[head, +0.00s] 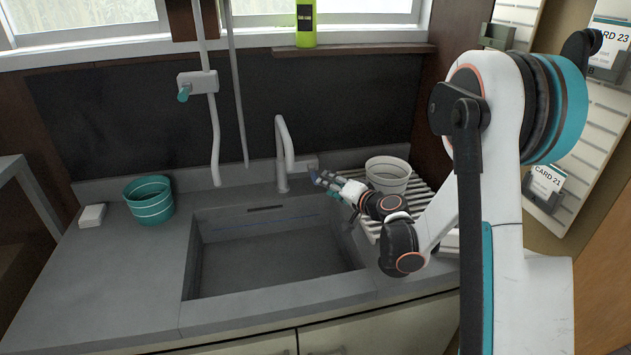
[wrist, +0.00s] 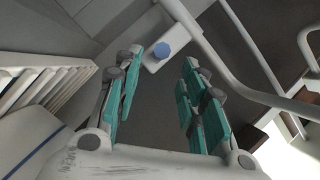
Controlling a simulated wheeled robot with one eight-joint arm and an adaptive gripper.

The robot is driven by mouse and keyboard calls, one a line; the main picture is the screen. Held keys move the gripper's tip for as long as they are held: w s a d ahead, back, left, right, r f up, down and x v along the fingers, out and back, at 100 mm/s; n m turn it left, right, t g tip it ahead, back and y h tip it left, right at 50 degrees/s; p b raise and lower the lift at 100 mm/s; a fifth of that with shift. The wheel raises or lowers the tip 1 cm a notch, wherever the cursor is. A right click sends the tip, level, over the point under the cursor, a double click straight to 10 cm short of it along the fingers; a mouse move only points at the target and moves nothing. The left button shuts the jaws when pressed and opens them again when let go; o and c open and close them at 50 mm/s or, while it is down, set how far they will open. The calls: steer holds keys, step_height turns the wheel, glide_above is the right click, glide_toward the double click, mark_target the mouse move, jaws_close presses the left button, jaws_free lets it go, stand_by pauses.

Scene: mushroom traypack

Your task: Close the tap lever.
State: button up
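The tap (head: 283,150) stands upright behind the sink, with a curved grey spout. On its right side is a pale block with a blue end, which I take for the tap lever (head: 313,175). In the wrist view the blue end of the lever (wrist: 163,49) faces me on its pale block, between and just beyond my fingertips. My gripper (head: 328,182) is to the right of the tap, close to the lever. The wrist view shows my gripper (wrist: 162,65) open and empty, its teal pads apart. I cannot tell whether a fingertip touches the lever.
The grey sink basin (head: 210,285) is empty. A white pot (head: 388,170) stands on a slatted drying rack (head: 420,190) behind my gripper. A teal tub (head: 149,204) and a white block (head: 92,216) are on the left counter. A wall fitting (head: 198,82) hangs above.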

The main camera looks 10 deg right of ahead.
mark_target(315, 175)
steer(key=b+x, duration=0.2)
steer(key=x, duration=0.7)
steer(key=shift+c, duration=0.4)
jaws_close()
